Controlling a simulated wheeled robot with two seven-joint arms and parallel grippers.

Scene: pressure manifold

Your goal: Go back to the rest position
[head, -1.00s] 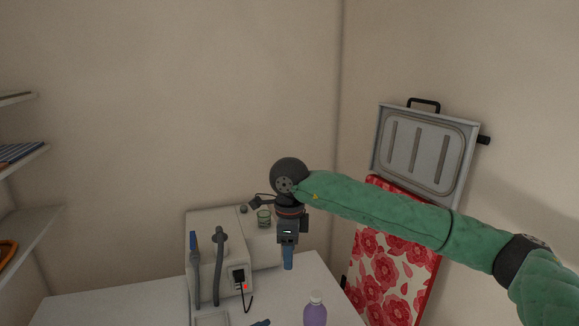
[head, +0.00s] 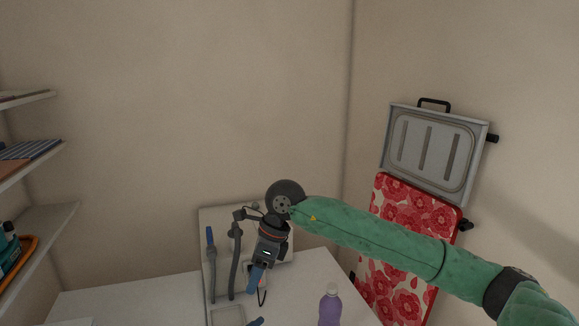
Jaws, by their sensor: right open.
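My right arm, in a green sleeve, reaches in from the right in the head view. Its gripper (head: 257,278) hangs downward and tilts to the left, in front of the pale pressure manifold machine (head: 222,262). The jaws are open, and I see nothing between them. The gripper and wrist hide part of the machine's front and top. A blue-tipped lever (head: 211,240) and a grey curved handle (head: 234,262) stand on the machine left of the gripper. My left gripper is not in view.
A purple bottle (head: 329,308) stands on the white table (head: 130,297) right of the machine. A grey tray (head: 228,317) and a blue-handled item lie at the front. Shelves (head: 45,221) line the left wall. A metal lid (head: 432,150) and a red floral board (head: 385,215) are at right.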

